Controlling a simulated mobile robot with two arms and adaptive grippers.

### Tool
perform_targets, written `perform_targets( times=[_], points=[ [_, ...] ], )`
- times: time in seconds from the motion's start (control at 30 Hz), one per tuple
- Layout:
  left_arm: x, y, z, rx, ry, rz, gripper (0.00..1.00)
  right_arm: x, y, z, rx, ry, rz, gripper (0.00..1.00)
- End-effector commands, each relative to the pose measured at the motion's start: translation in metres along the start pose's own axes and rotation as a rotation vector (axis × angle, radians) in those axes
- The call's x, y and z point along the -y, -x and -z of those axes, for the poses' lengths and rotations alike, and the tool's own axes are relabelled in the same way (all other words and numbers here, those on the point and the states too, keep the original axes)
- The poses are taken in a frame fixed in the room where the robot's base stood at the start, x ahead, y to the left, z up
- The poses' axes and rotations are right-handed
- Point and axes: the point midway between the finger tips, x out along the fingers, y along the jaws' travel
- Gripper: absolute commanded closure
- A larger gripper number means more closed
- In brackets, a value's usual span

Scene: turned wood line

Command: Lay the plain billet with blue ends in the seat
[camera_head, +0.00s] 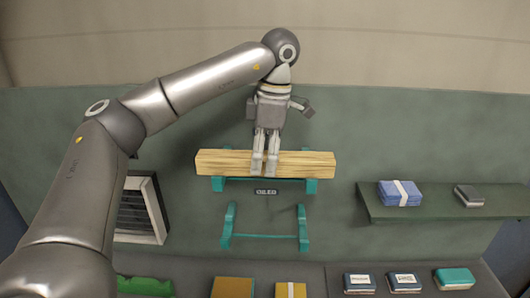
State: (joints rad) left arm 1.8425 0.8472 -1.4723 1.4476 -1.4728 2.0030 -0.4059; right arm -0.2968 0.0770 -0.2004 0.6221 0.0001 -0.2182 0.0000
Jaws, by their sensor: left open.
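A long pale wooden billet (220,163) lies level across the upper teal seat (311,185), which has a small label reading OILED (266,192) below it. The billet looks plain; I cannot see blue on its ends. My left gripper (264,170) comes down from above with its jaws open, its two fingers in front of the billet's middle and hiding part of it. I cannot tell whether they touch it. A second teal seat (266,236) below is empty. My right gripper is not in view.
A green shelf (437,209) at right holds a blue strapped bundle (400,193) and a dark grey block (469,195). A slatted frame (140,209) leans at left. Several boxes and books line the bottom edge, including a teal one (454,278). The wall around the lower seat is clear.

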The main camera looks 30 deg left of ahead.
Motion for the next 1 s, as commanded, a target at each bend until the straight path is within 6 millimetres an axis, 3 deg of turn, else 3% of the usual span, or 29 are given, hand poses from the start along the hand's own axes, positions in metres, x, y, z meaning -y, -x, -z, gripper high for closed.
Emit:
perform_targets(
  times=[0.27,0.7,1.0],
  points=[
    [0.0,0.023,0.0,0.002,0.0,-0.005,0.35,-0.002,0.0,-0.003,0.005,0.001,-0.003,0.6],
    [0.0,0.097,0.0,0.001,0.002,-0.006,0.35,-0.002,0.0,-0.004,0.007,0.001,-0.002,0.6],
    [0.0,0.12,0.0,0.002,0.001,-0.003,0.35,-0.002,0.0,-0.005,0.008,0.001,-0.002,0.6]
  ],
)
